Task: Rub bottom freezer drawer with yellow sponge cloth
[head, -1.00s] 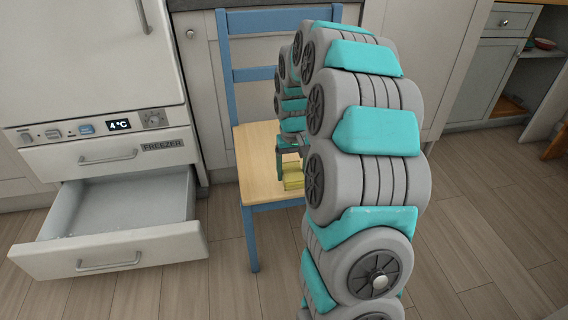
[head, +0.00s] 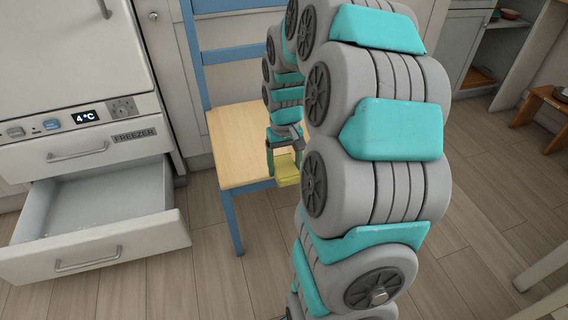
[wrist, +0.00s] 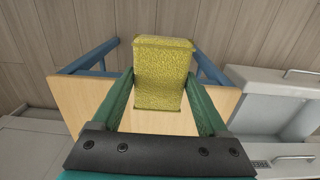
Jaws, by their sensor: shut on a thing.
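The yellow sponge cloth (wrist: 162,75) is held between the two green fingers of my gripper (wrist: 163,92) in the wrist view. In the head view the sponge cloth (head: 286,170) shows over the front right part of the chair seat, partly hidden by my arm. My gripper (head: 283,150) is shut on it. The bottom freezer drawer (head: 100,246) is pulled open at the left, with a bar handle on its front. Its inside looks empty apart from whitish patches on the floor. The drawer also shows at the right of the wrist view (wrist: 285,84). The sponge is apart from the drawer.
A blue chair with a pale wooden seat (head: 238,130) stands just right of the open drawer. A closed upper freezer drawer (head: 80,150) is above. A small wooden stool (head: 550,105) stands at far right. The plank floor in front is clear.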

